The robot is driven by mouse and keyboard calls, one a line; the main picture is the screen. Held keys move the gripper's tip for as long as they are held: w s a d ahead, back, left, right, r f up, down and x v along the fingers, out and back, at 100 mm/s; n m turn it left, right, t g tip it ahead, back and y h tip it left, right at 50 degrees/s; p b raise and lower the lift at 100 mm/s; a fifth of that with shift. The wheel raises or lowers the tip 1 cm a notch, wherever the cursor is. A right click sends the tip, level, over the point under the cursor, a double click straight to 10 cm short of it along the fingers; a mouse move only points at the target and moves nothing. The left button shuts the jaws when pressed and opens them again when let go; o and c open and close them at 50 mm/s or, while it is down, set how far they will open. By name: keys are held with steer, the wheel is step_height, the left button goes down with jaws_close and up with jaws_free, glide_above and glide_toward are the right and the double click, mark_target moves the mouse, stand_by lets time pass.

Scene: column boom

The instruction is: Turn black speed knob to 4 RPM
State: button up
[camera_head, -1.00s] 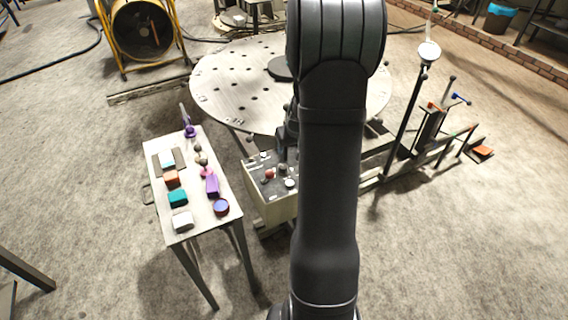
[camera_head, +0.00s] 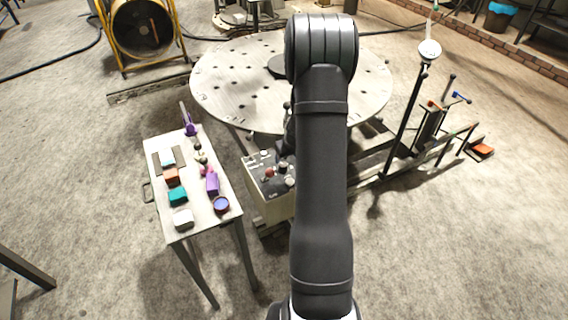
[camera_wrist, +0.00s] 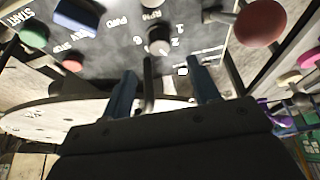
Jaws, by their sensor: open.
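The control panel (camera_head: 256,171) stands beside the round table, partly hidden by my arm in the head view. In the wrist view, its dark face (camera_wrist: 112,45) carries a small round dark-grey knob (camera_wrist: 158,42) below the RPM lettering, with the numerals 1 and 2 to its right. A narrow dark bar (camera_wrist: 148,85) shows just below the knob; I cannot tell whether it belongs to it. My gripper (camera_wrist: 163,86) is open, its two fingers apart and pointing at the panel, with the knob beyond the gap between them. The knob's pointer setting cannot be read.
A side table (camera_head: 205,222) with several coloured items stands left of the panel.

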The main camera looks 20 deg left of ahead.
mark_target(284, 165)
steer(key=shift+x, duration=3.55)
steer(key=c, duration=1)
steer(key=shift+o, duration=0.2)
steer(key=shift+m, duration=0.3)
steer(key=shift+s+m+t+h, duration=0.15)
steer(key=shift+m+t+h, duration=0.25)
steer(key=shift+m, duration=0.8)
steer(key=shift+m+h, duration=0.4)
steer(key=shift+m, duration=0.3)
